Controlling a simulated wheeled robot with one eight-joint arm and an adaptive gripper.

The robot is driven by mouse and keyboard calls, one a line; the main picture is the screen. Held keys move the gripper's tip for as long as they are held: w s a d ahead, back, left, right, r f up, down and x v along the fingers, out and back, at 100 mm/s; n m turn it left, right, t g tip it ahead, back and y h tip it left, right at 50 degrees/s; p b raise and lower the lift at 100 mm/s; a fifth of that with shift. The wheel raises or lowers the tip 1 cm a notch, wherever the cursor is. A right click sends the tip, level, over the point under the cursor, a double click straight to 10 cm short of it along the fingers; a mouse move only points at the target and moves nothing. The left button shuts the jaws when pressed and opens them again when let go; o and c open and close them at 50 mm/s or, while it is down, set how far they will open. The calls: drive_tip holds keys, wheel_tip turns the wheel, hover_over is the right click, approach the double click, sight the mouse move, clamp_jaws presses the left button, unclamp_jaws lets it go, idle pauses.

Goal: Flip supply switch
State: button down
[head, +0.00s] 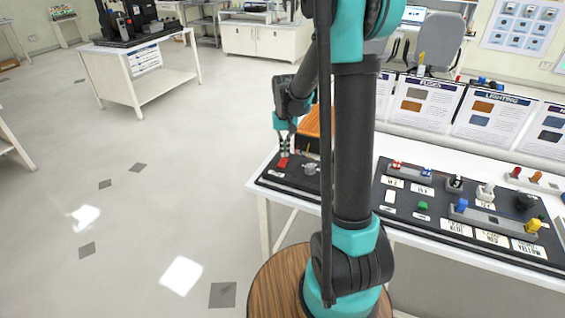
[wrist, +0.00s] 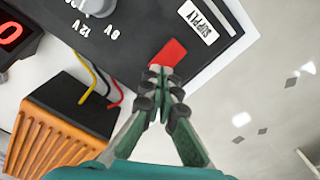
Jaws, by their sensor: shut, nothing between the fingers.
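The supply switch is a red block (wrist: 169,52) on a dark panel (wrist: 125,40), beside a white label reading SUPPLY (wrist: 198,21). In the head view the red switch (head: 283,162) sits at the left end of the panel on the white table. My gripper (wrist: 163,74) is shut and empty, its fingertips right at the near edge of the red switch. In the head view my gripper (head: 287,150) points down just above the switch. I cannot tell whether the tips touch it. The fingertips hide part of its near edge.
A grey knob (wrist: 97,7) stands on the same panel. An orange and black box (wrist: 60,130) with red, yellow and black wires sits beside the panel. A second panel (head: 450,222) with several coloured switches lies to the right. Open floor (head: 150,150) lies left of the table.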

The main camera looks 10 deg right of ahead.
sight(284, 159)
drive_tip(key=shift+f, duration=1.1)
idle(0.9)
drive_tip(key=shift+r, duration=3.55)
drive_tip(key=s, duration=0.3)
drive_tip(key=s+d+t, duration=0.1)
drive_tip(key=s, duration=0.3)
drive_tip(key=s+d+f+t, duration=0.1)
drive_tip(key=s, duration=0.3)
drive_tip(key=shift+d, duration=0.2)
drive_tip(key=s+d+f+t, duration=0.1)
drive_tip(key=s+f, duration=0.1)
drive_tip(key=s, duration=0.4)
drive_tip(key=s+f+t, duration=0.1)
drive_tip(key=s+f, duration=0.1)
drive_tip(key=s, duration=0.4)
drive_tip(key=shift+d+f+n, duration=0.35)
drive_tip(key=shift+f+n, duration=0.05)
